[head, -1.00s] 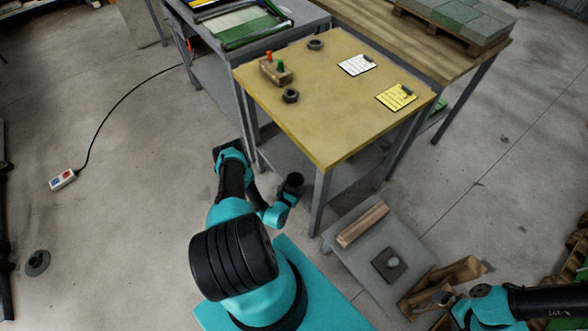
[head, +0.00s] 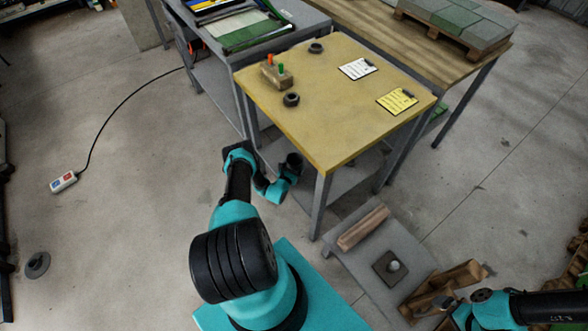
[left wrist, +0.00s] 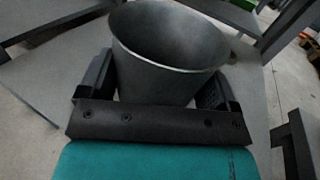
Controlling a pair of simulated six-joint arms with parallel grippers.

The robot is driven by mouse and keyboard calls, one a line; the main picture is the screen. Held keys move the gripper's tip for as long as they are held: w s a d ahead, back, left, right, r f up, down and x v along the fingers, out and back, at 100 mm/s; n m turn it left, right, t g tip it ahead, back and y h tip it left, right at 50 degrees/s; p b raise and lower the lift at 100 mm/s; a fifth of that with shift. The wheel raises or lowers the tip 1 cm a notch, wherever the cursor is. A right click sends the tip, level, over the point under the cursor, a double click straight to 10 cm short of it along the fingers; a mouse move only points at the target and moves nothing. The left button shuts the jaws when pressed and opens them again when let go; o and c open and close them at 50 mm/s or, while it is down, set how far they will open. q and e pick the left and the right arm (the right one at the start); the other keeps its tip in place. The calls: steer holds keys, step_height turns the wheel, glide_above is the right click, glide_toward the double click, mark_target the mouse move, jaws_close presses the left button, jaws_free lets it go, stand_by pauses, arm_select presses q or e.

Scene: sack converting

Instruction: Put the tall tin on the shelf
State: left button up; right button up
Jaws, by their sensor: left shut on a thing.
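The tall tin (left wrist: 165,60) is a grey, open-topped, tapered can, standing roughly upright between my left gripper's jaws in the left wrist view. My left gripper (left wrist: 158,100) is shut on it. In the head view my left gripper (head: 290,170) is at the near left side of the yellow-topped table, below its top, with the dark tin mouth facing up. The grey lower shelf (head: 346,192) under that table shows in part; the tabletop hides the rest. Whether the tin touches the shelf I cannot tell. My right gripper (head: 447,301) is at lower right, its jaws unclear.
The yellow tabletop (head: 335,115) holds dark rings, a block with coloured pegs and two clipboards. A table leg (head: 320,205) stands just right of my left gripper. Floor at left is mostly clear.

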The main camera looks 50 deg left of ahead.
mark_target(297, 162)
arm_select(q)
steer(key=shift+w+a, duration=0.1)
steer(key=shift+w+a, duration=0.25)
steer(key=shift+a, duration=0.05)
steer(key=shift+f, duration=1.8)
steer(key=shift+d+f, duration=0.1)
steer(key=o, duration=0.8)
steer(key=v, duration=1.2)
